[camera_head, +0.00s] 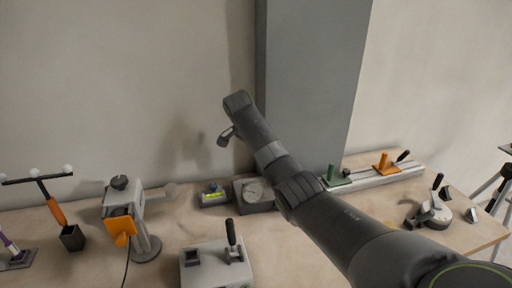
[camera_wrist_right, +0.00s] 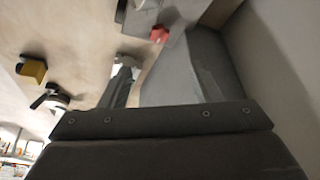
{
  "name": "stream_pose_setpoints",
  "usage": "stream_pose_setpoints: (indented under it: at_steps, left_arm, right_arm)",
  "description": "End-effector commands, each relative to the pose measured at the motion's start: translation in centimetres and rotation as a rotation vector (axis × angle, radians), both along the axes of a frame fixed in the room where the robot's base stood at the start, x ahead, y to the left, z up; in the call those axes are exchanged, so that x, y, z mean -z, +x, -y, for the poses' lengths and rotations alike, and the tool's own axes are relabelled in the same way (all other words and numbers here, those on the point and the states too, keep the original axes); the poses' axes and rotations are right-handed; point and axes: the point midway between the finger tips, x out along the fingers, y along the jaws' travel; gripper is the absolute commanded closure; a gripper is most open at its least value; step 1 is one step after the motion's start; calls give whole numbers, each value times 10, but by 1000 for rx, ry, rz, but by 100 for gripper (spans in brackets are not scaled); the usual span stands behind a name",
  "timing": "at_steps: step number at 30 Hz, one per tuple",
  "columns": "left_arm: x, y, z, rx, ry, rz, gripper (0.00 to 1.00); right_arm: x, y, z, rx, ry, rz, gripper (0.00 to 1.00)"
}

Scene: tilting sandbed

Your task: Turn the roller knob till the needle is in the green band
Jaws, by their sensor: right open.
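My right gripper (camera_wrist_right: 155,55) is open and appears empty in the right wrist view. My left gripper is not in view.
A small box with a yellow-green strip (camera_head: 213,193) is beside the dial. A grey lever box (camera_head: 216,264) stands in front. An orange-handled tool (camera_head: 54,210) is at the left. A rail (camera_head: 375,178) and a clamp-like device (camera_head: 433,212) lie right. A grey pillar (camera_head: 312,80) rises behind.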

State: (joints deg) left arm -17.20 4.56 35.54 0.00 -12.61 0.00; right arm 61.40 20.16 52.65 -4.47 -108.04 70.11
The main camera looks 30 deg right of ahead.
Motion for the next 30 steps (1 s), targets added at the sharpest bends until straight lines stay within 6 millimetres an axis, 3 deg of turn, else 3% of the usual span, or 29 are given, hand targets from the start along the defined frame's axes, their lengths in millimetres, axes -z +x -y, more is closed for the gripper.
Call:
stream_pose_setpoints:
  at_steps: [7, 24, 30]
  left_arm:
    - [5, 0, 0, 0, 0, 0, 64]
    - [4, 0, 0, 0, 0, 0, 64]
    - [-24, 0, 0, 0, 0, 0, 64]
  right_arm:
    - [-25, -2, -10, 0, -1, 0, 43]
    - [-28, -3, -11, 0, 0, -1, 43]
    - [-56, -2, -11, 0, -1, 0, 43]
